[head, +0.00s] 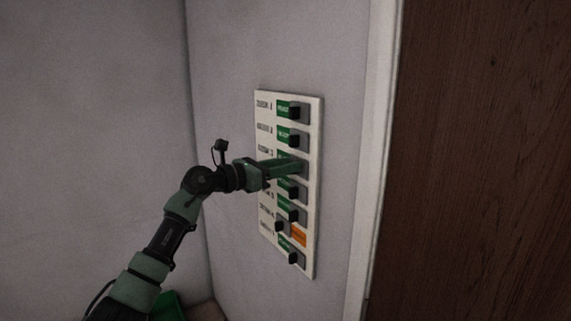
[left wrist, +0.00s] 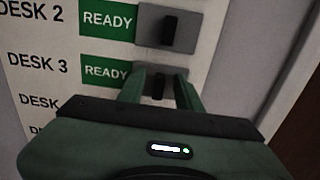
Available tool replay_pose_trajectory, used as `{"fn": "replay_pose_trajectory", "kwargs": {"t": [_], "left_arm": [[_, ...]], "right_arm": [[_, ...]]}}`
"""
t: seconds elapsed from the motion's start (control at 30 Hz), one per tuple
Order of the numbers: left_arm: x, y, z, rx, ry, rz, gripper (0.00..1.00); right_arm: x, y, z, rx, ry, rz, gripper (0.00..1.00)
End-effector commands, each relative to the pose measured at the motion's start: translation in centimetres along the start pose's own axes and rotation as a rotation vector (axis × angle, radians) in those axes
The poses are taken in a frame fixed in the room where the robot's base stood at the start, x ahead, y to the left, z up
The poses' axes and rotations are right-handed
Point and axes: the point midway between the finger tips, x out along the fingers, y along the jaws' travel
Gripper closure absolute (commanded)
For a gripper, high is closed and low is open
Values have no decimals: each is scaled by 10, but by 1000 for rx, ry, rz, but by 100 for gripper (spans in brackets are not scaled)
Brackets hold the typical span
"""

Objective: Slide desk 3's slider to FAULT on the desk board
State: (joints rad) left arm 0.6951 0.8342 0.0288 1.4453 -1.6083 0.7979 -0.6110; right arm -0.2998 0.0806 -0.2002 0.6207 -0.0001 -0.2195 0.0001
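The desk board (head: 317,150) is a white panel on the wall with a column of slider rows. In the left wrist view, the DESK 3 row shows a green READY tile (left wrist: 105,75), with its grey slider plate and black knob (left wrist: 158,86) at the right of the tile. My left gripper (left wrist: 160,88) has its two green fingers on either side of that knob, with small gaps visible. It also shows in the head view (head: 295,166), reaching the third row from the left. The lower part of the knob is hidden by the gripper body. My right gripper is not in view.
The DESK 2 slider (left wrist: 170,29) is just above, also showing READY. Lower on the board, one row shows an orange tile (head: 299,237) with its knob at the left. A brown wooden door (head: 480,160) stands right of the board.

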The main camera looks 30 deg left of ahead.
Motion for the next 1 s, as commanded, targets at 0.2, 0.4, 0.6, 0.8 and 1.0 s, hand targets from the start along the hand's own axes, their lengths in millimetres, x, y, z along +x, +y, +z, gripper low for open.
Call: {"fn": "replay_pose_trajectory", "kwargs": {"t": [0.2,0.4,0.6,0.8,1.0], "left_arm": [[0,0,0,-1,0,0,100],[0,0,0,-1,0,0,100],[0,0,0,-1,0,0,100],[0,0,0,-1,0,0,100],[0,0,0,-1,0,0,100]], "right_arm": [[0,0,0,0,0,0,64],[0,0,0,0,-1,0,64],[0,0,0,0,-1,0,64],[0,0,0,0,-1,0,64],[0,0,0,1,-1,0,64]]}}
